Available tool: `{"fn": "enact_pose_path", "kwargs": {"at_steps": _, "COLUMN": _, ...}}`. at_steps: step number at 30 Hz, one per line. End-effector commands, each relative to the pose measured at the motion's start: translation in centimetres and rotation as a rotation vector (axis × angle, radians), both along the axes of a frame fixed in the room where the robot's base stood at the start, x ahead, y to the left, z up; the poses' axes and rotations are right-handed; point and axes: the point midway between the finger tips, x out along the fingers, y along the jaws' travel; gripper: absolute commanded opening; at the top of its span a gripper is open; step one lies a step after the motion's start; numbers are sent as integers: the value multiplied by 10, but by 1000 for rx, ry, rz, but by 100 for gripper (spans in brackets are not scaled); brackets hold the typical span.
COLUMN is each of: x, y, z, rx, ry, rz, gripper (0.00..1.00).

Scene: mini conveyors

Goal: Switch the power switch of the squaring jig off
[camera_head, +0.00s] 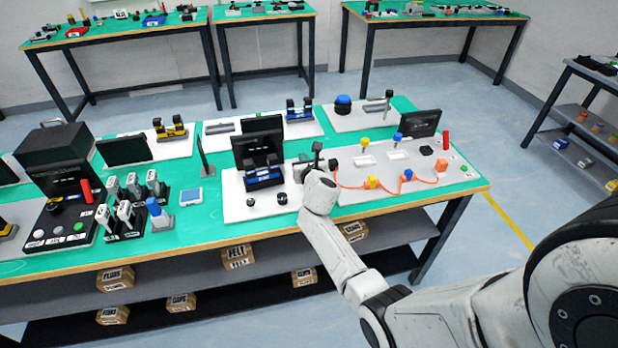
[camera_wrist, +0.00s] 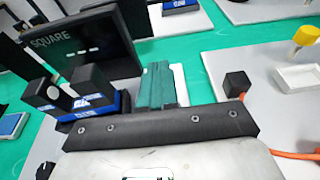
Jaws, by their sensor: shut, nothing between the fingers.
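The squaring jig has a black screen reading "SQUARE" (camera_wrist: 75,44) and a black-and-blue fixture (camera_wrist: 72,100) in front of it. One knob (camera_wrist: 45,170) shows partly at the lower left of the wrist view. I cannot tell which part is the power switch. My gripper (camera_head: 318,150) is right of the fixture, above the board's right side. In the wrist view its fingers (camera_wrist: 160,75) are shut and empty, apart from the fixture.
Right of my gripper is a grey board with a black cube (camera_wrist: 237,84), an orange cable (camera_head: 430,182) and yellow and blue plugs. A black screen (camera_head: 425,123) stands behind.

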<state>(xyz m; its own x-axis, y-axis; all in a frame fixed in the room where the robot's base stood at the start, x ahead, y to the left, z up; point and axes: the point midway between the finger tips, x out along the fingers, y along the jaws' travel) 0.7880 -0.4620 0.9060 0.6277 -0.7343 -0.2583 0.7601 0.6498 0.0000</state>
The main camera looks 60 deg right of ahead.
Motion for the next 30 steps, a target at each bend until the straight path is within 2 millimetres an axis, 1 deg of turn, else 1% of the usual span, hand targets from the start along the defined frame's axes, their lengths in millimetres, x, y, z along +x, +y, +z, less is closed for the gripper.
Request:
{"fn": "enact_pose_path", "kwargs": {"at_steps": 6, "x": 11, "y": -14, "z": 2, "rx": -1, "ry": 0, "rz": -2, "gripper": 0}}
{"fn": "enact_pose_path", "kwargs": {"at_steps": 12, "x": 18, "y": -22, "z": 2, "rx": 0, "ry": -1, "rz": -1, "gripper": 0}}
{"fn": "enact_pose_path", "kwargs": {"at_steps": 18, "x": 22, "y": -26, "z": 1, "rx": 0, "ry": 0, "rz": -1, "gripper": 0}}
{"fn": "enact_pose_path", "kwargs": {"at_steps": 30, "x": 22, "y": -27, "z": 1, "rx": 0, "ry": 0, "rz": -1, "gripper": 0}}
